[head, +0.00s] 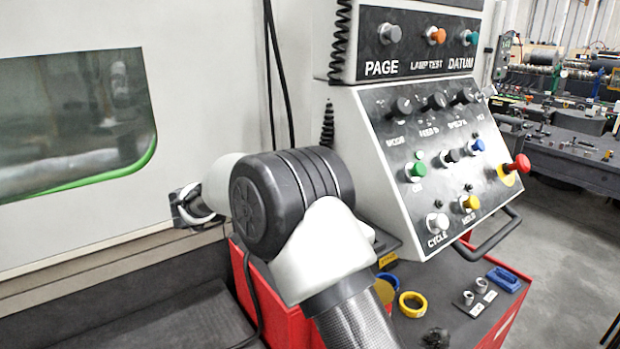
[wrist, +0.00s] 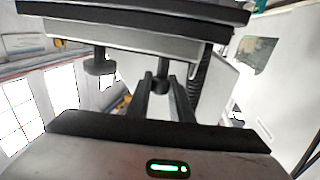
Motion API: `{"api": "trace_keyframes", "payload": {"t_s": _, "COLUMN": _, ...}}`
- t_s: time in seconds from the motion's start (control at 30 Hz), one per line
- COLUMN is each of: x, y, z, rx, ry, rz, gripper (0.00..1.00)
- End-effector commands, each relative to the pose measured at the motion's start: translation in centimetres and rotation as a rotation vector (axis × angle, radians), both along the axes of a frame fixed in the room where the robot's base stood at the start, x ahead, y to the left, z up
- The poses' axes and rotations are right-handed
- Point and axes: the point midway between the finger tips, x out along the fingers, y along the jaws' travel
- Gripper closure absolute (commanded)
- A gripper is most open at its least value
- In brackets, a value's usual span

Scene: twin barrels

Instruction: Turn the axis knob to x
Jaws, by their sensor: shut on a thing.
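My gripper (wrist: 162,90) shows in the wrist view with its two dark fingers closed around a small dark knob (wrist: 161,83). In the head view my gripper cannot be made out, and my arm hides part of the scene. The sloped control panel (head: 385,160) carries dark knobs (head: 400,106) along its top.
Below the knobs are coloured buttons, a red emergency stop (head: 519,165) and a bent handle (head: 497,238). A red cart (head: 497,328) holds tape rolls (head: 412,304) and a blue item (head: 503,280). A machine door with a window (head: 75,125) stands left. Open floor lies right.

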Motion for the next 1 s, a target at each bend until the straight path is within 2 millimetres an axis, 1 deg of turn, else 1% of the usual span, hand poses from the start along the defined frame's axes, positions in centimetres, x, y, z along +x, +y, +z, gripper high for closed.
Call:
{"api": "trace_keyframes", "payload": {"t_s": 0.23, "x": 0.02, "y": -0.01, "z": -0.02, "rx": 0.0, "ry": 0.0, "rz": -0.042, "gripper": 1.0}}
{"api": "trace_keyframes", "payload": {"t_s": 0.6, "x": 0.02, "y": -0.06, "z": -0.03, "rx": 0.0, "ry": 0.0, "rz": -0.045, "gripper": 1.0}}
{"api": "trace_keyframes", "payload": {"t_s": 0.63, "x": 0.02, "y": -0.06, "z": -0.03, "rx": 0.0, "ry": 0.0, "rz": -0.045, "gripper": 0.79}}
{"api": "trace_keyframes", "payload": {"t_s": 0.73, "x": 0.02, "y": -0.06, "z": -0.03, "rx": 0.0, "ry": 0.0, "rz": -0.045, "gripper": 0.62}}
{"api": "trace_keyframes", "payload": {"t_s": 1.0, "x": 0.02, "y": -0.01, "z": -0.01, "rx": 0.0, "ry": 0.0, "rz": -0.044, "gripper": 0.61}}
